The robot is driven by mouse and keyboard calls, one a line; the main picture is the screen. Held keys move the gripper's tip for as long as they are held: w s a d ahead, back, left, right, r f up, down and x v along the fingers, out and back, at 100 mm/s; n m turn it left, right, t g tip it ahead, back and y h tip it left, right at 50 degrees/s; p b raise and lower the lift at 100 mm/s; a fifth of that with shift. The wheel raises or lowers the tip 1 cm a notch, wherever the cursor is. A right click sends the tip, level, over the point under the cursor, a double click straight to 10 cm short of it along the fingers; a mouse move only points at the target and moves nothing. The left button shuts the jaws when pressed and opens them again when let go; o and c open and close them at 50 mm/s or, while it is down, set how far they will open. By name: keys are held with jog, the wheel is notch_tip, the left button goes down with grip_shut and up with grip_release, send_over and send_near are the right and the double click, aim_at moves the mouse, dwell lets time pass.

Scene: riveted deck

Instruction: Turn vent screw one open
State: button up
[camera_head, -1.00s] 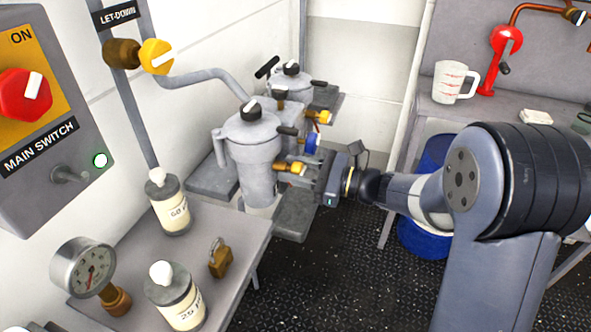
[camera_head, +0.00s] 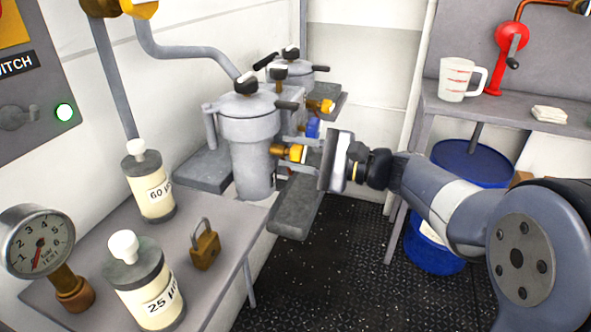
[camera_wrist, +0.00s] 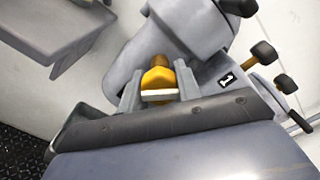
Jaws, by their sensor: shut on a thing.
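Vent screw one is a brass-yellow knob (camera_head: 291,152) with a white bar on its face, on the side of the nearer grey filter housing (camera_head: 250,150). In the wrist view the knob (camera_wrist: 158,78) sits between the two grey fingers, beside a small label reading 1 (camera_wrist: 227,79). My gripper (camera_head: 303,155) is shut on this knob; in the wrist view the fingers (camera_wrist: 158,90) flank it left and right. The white bar lies roughly across the gap between the fingers. The wide gripper body hides part of the housing's side in the head view.
A farther housing (camera_head: 291,78) carries another yellow knob (camera_head: 325,105), with a blue fitting (camera_head: 313,127) nearby. A padlock (camera_head: 205,248), gauge (camera_head: 38,242) and two labelled bottles are on the left bench. Right stand a blue drum (camera_head: 470,163) and shelf jug (camera_head: 458,82). Deck between is open.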

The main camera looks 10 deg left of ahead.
jog(key=n+b, duration=0.1)
jog(key=b, duration=0.1)
jog(key=n+b, duration=0.4)
jog(key=shift+f+b, duration=0.35)
jog(key=n+b, duration=0.3)
jog(key=shift+r, duration=0.2)
jog(key=shift+n, duration=0.3)
jog(key=shift+r, duration=0.1)
jog(key=o, duration=1)
jog(key=shift+c, duration=0.2)
jog(key=shift+r, duration=0.2)
